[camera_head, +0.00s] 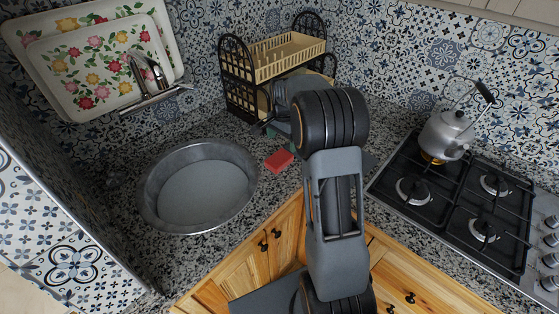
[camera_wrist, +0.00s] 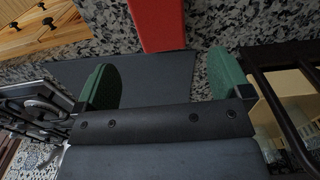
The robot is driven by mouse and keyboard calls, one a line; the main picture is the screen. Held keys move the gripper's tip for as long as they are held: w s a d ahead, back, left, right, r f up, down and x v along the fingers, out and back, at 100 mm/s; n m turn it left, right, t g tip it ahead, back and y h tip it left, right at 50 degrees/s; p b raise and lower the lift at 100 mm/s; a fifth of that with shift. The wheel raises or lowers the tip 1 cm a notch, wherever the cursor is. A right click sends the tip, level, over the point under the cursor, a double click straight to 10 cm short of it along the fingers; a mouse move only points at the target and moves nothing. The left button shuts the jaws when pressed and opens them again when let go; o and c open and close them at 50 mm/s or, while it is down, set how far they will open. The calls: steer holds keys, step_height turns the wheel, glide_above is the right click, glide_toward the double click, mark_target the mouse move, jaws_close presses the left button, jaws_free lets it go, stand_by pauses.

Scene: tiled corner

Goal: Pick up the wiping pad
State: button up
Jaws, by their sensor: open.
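A red block, which looks like the wiping pad (camera_head: 279,160), lies on the speckled counter between the sink and my arm. In the wrist view the red pad (camera_wrist: 158,22) shows at the top, cut off by the frame edge. My gripper (camera_wrist: 163,76) is open, with its two green fingers wide apart and no object held between them. The pad appears beyond the fingertips, apart from them. In the head view my arm hides most of the gripper; a bit of green shows just behind the pad.
A round metal sink (camera_head: 160,222) is left of the pad. A dish rack (camera_head: 262,75) stands behind the gripper. A stove (camera_head: 470,190) with a kettle (camera_head: 445,136) is at right. A flat dark grey mat (camera_wrist: 150,72) lies beneath the gripper.

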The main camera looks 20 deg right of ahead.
mark_target(282, 155)
steer(key=shift+w+a+f+p, duration=0.1)
steer(key=shift+f+p, duration=0.7)
steer(key=shift+f, duration=3.5)
steer(key=c, duration=1.1)
steer(key=shift+o, duration=0.2)
steer(key=shift+r, duration=0.1)
